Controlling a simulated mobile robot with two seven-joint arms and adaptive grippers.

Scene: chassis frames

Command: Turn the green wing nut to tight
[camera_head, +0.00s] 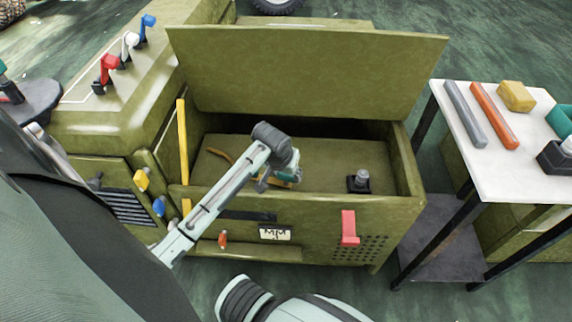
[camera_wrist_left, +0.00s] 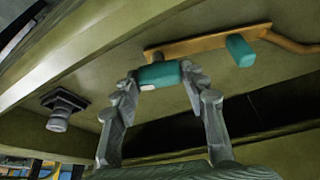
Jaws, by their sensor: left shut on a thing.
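My left gripper (camera_head: 276,178) reaches down into the open olive chassis box. In the left wrist view its fingertips (camera_wrist_left: 158,76) close on a green block (camera_wrist_left: 160,73), seemingly the green wing nut or part of it. The block sits beside an orange-brown bar (camera_wrist_left: 195,44) with a bent end. A second green block (camera_wrist_left: 240,50) sits farther along that bar. How the two green blocks are joined cannot be told. In the head view the gripper mostly hides them; the bent end of the bar (camera_head: 220,154) shows to its left.
A raised lid (camera_head: 310,75) stands behind the box. A dark knob on a square base (camera_head: 359,181) is on the box floor, right of the gripper. A yellow bar (camera_head: 183,140) rises at the box's left side. A white-topped table (camera_head: 500,175) with loose parts stands right.

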